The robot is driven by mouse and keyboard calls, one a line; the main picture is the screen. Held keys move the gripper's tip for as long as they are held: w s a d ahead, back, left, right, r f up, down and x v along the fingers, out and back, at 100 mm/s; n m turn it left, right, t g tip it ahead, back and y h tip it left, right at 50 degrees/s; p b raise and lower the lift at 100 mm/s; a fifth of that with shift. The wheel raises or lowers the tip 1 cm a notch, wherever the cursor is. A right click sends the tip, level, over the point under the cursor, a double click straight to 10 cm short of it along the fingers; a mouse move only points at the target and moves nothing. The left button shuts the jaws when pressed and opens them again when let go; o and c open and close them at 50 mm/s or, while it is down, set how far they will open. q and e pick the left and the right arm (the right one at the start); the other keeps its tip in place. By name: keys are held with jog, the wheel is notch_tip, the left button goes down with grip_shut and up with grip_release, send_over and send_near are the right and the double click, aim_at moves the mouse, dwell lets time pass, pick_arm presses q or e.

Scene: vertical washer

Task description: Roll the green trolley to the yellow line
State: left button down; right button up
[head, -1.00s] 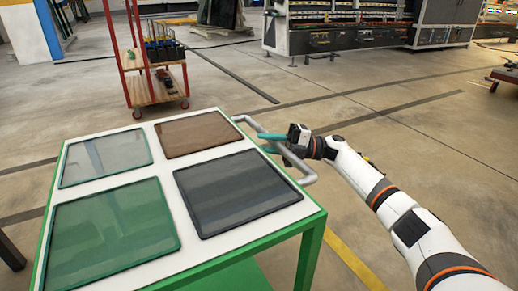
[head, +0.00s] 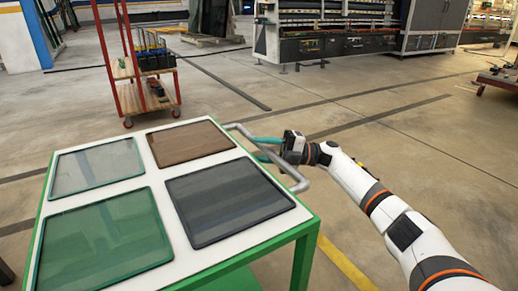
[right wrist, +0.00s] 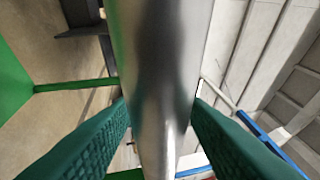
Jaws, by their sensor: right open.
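The green trolley (head: 303,262) stands in front of me in the head view, with a white top and a green frame. A grey metal handle (head: 291,174) runs along its right side. My right gripper (head: 263,148) is at this handle, with its teal fingers open. In the right wrist view, the metal bar (right wrist: 158,75) passes between the two fingers (right wrist: 162,140), with one finger on each side. Whether they touch it I cannot tell. The yellow line (head: 345,266) shows on the floor right of the trolley. My left gripper is not in view.
Brown, dark, clear and green panels lie on the trolley top, including a dark one (head: 225,200). A red-framed cart (head: 160,103) stands behind it. Large machines (head: 340,45) stand at the back. Open concrete floor lies behind and to the right.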

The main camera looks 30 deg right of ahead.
jog(key=v, duration=1.1)
jog(key=shift+p, duration=0.3)
jog(key=shift+s, duration=0.1)
